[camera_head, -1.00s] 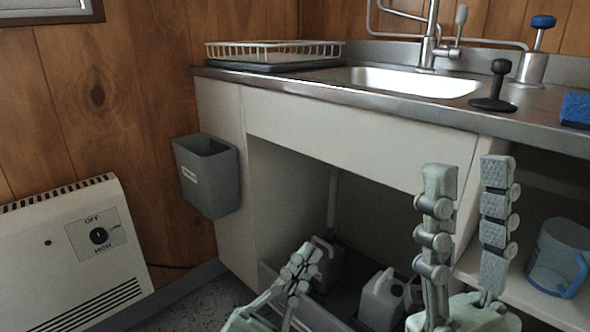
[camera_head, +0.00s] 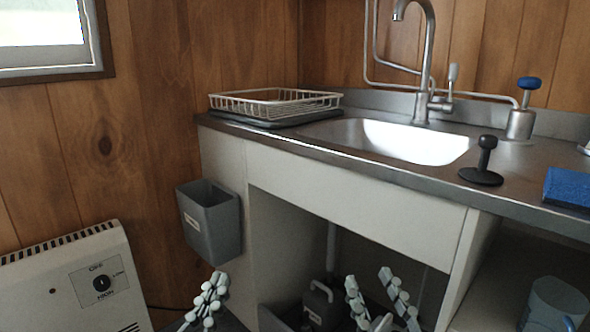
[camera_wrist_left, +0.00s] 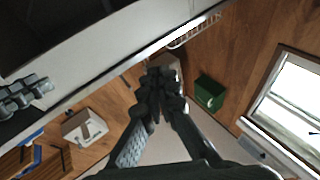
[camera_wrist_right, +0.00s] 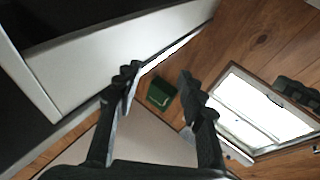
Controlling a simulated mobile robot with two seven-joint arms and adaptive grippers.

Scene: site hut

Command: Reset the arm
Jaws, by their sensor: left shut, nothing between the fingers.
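My left gripper (camera_head: 212,290) is low in the head view, in front of the sink cabinet and below the grey wall bin. Its fingers are together with nothing between them, as the left wrist view (camera_wrist_left: 160,88) also shows. My right gripper (camera_head: 371,283) is at the lower middle of the head view, before the open space under the sink. Its two fingers stand apart and empty, also in the right wrist view (camera_wrist_right: 158,82). The lower parts of both arms are cut off by the head view's bottom edge.
The sink counter (camera_head: 330,151) runs above both grippers, with a dish rack (camera_head: 275,103), a black plunger-like tool (camera_head: 483,165) and a blue sponge (camera_head: 568,188). The grey bin (camera_head: 209,222) hangs on the cabinet side. A heater (camera_head: 75,285) is at left. A jug (camera_head: 320,305) stands under the sink.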

